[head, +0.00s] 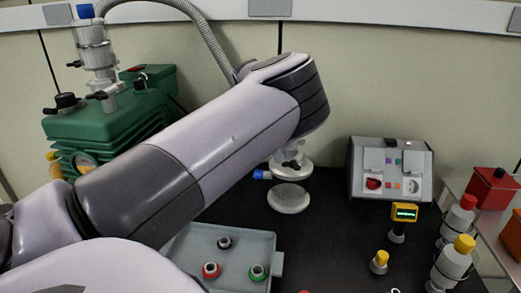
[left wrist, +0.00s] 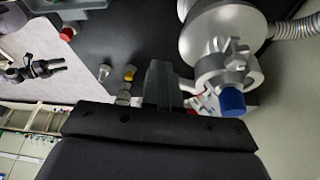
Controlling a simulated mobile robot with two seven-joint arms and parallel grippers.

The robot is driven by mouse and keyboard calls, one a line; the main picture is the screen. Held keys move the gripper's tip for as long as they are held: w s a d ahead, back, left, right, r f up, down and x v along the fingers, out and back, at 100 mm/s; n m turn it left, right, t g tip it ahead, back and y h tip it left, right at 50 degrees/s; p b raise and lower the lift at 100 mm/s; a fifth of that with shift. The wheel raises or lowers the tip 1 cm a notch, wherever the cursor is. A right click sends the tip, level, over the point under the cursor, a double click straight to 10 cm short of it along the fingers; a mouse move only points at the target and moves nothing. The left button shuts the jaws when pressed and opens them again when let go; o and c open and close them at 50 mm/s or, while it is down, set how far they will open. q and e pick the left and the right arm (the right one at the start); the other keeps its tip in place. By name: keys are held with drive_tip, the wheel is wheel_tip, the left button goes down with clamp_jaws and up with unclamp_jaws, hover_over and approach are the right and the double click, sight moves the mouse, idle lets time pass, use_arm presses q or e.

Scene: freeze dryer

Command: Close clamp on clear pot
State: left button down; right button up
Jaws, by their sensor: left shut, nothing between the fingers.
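A grey metal clamp with a blue-ended knob (head: 262,174) sits on a pale round flange (head: 292,174) in the head view, below my left arm. In the left wrist view the blue end (left wrist: 232,100) and the silver clamp body (left wrist: 222,64) are close on the right of my left gripper (left wrist: 160,75). The gripper's dark fingers are together and empty, apart from the clamp in that picture. My left arm covers whatever stands above the flange in the head view, so I cannot make out the clear pot.
A green pump (head: 110,125) stands at the left, with a hose (head: 215,40) running behind my arm. A grey tray (head: 187,246) with small coloured-ring parts lies in front. A grey control box (head: 392,165) and bottles (head: 452,262) stand at the right.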

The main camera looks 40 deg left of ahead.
use_arm(q)
drive_tip(key=shift+w+d+n, duration=0.6)
drive_tip(key=shift+w+n, duration=0.1)
idle(0.6)
